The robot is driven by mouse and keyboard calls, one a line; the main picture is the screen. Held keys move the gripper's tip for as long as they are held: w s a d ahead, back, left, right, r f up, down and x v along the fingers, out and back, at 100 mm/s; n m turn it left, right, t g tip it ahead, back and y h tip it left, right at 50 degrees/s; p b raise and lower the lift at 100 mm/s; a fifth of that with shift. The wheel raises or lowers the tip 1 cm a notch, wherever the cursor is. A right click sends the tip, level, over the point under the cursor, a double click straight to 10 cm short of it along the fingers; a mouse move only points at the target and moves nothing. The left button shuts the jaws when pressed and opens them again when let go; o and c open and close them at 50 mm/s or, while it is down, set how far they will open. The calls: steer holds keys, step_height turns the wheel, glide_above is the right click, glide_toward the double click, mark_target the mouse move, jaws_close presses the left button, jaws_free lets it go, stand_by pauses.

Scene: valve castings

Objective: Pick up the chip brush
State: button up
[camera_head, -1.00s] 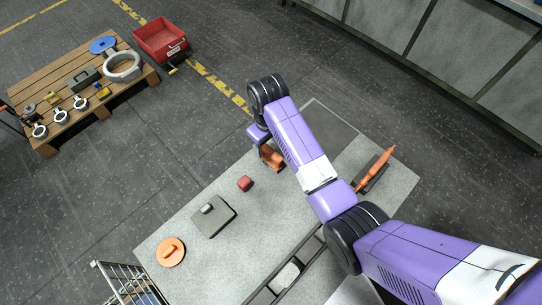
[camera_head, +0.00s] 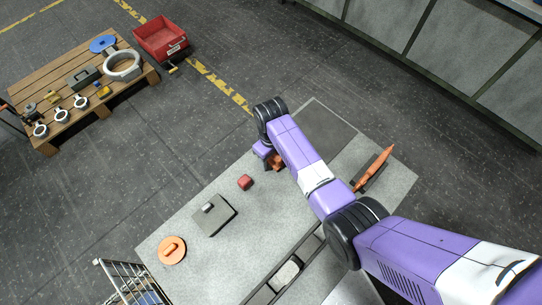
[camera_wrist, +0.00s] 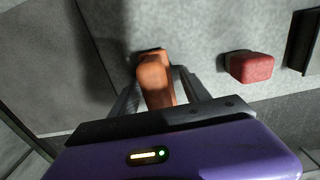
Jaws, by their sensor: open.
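An orange-brown upright piece (camera_wrist: 155,80) stands on the grey table between the two fingers of my gripper (camera_wrist: 158,88) in the wrist view. The fingers are open, one on each side; whether they touch it I cannot tell. In the head view this piece (camera_head: 277,161) is partly hidden by my arm. A long, slim orange thing (camera_head: 376,166) lies by a dark strip at the table's right end. Which of these two is the chip brush the pictures do not make certain.
A small red block (camera_head: 245,182) sits left of my gripper. Beyond it are a grey block (camera_head: 224,221) and an orange disc (camera_head: 172,250). A dark mat (camera_head: 325,128) covers the far end of the table. A loaded pallet (camera_head: 105,102) and red bin (camera_head: 160,38) stand away on the floor.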

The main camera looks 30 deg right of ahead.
steer(key=shift+c, duration=0.2)
jaws_close()
steer(key=shift+r, duration=0.15)
step_height(320, 180, up, 20)
steer(key=p, duration=0.2)
steer(key=shift+p, duration=0.3)
